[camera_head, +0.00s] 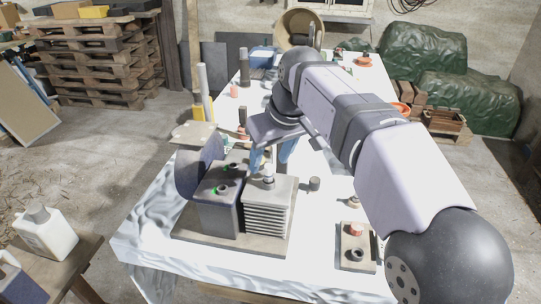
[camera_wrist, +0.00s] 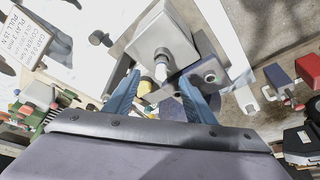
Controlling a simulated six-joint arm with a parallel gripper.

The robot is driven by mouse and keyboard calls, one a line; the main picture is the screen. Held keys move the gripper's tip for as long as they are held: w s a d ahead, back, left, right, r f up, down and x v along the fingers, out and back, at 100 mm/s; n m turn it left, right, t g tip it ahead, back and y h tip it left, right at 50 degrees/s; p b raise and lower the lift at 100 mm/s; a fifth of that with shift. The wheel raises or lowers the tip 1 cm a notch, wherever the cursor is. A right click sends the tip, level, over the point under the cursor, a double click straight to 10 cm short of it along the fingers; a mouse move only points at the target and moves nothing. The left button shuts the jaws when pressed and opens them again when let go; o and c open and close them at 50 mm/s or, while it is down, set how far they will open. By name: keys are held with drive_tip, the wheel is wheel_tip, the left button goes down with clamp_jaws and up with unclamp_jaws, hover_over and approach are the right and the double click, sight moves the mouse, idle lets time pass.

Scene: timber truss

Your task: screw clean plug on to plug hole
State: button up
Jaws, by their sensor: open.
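A pale plug (camera_head: 268,172) stands upright on top of the finned grey block (camera_head: 266,210). In the wrist view the plug (camera_wrist: 161,68) shows between my finger tips, with the block's pale top (camera_wrist: 163,35) around it. My gripper (camera_head: 269,163) is open, its two blue fingers pointing down beside the plug. In the wrist view my gripper (camera_wrist: 159,76) has a gap on both sides of the plug. Whether the plug sits in a hole, and whether it is clean, I cannot tell.
A dark block (camera_head: 217,210) with green-marked openings stands left of the finned block, on a shared base plate (camera_head: 245,245). A small tray (camera_head: 347,262) at right holds a red-topped part and a dark ring. A small dark cylinder (camera_head: 314,183) stands on the white cloth.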

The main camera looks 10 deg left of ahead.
sight(270, 168)
idle(0.4)
drive_tip(key=shift+f+b, duration=1.25)
drive_tip(key=shift+f, duration=0.55)
drive_tip(key=c, duration=1.2)
clamp_jaws()
drive_tip(key=shift+r, duration=0.15)
